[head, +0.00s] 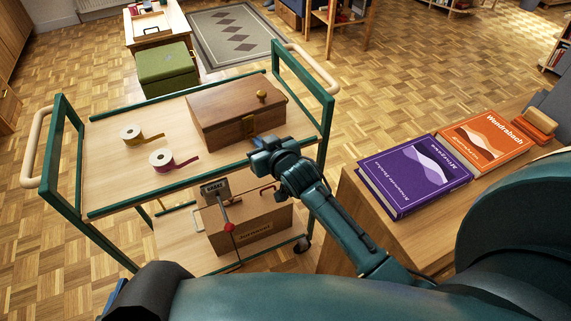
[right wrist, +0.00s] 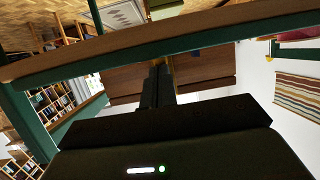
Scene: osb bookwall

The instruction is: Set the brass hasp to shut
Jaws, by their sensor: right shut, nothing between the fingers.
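A brown wooden box (head: 225,115) stands closed on the top shelf of a green-framed trolley. A brass knob (head: 262,96) sits on its lid. A small brass piece, seemingly the hasp (head: 251,122), is on the box front, just beyond my right gripper; its setting is too small to tell. My right gripper (head: 258,146) is shut and empty at the trolley's near edge, in front of the box. In the right wrist view the closed fingers (right wrist: 157,82) point at the box front (right wrist: 120,82), and they partly cover a thin brass strip. My left gripper is not in view.
The trolley's near rail (head: 140,203) runs beside my right gripper. Yellow tape (head: 133,134) and pink tape (head: 161,158) lie left of the box. A brake lever with a red knob (head: 229,227) rises below. A desk with a purple book (head: 415,175) stands right.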

